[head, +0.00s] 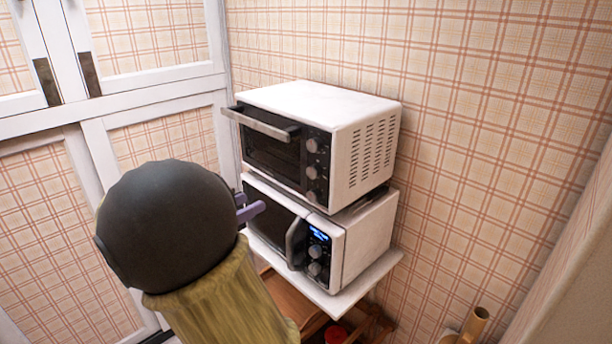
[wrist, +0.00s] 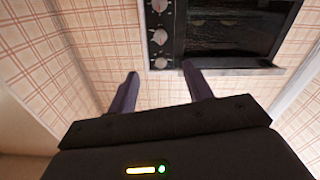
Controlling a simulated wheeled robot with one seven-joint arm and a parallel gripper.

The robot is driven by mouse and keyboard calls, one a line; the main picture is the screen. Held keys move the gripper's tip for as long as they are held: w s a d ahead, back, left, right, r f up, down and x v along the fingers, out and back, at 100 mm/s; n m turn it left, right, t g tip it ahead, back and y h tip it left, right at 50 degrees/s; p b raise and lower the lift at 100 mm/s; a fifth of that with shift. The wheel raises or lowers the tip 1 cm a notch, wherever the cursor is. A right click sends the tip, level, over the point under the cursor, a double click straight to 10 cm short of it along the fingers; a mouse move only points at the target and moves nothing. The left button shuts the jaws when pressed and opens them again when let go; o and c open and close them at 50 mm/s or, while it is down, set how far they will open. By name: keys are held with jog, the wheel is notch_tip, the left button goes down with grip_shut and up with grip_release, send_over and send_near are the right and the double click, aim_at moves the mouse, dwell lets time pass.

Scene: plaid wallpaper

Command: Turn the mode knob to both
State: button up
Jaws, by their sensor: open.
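The white toaster oven (head: 365,150) stands on top of a microwave in the head view. Its black front has a column of three silver knobs: an upper knob (head: 313,145), a middle knob (head: 312,172) and a lower knob (head: 311,196). Their markings are too small to read, so I cannot tell which is the mode knob. In the wrist view, which looks inverted, the knobs line up above my gripper (wrist: 159,71), with one knob (wrist: 160,62) closest to the gap between the fingers. My gripper's purple fingers (head: 251,205) are open and empty, in front of the appliances, apparently touching nothing.
The microwave (head: 365,240) has a lit display, knobs and a protruding door handle (head: 296,243). The toaster oven's handle (head: 262,124) also sticks out. Both stand on a white shelf (head: 345,300) against the plaid wall. White-framed doors (head: 150,85) are at the left.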

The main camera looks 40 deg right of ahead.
aim_at(311, 174)
jog(key=d+p, duration=0.1)
jog(key=d, duration=0.4)
jog(key=w+d+p, duration=0.1)
jog(key=d+p, duration=0.1)
jog(key=d, duration=0.4)
jog(key=d+p, duration=0.2)
jog(key=d, duration=0.3)
jog(key=shift+w+d+r, duration=0.1)
jog(key=shift+w+d, duration=0.05)
jog(key=shift+d, duration=0.55)
jog(key=c, duration=1)
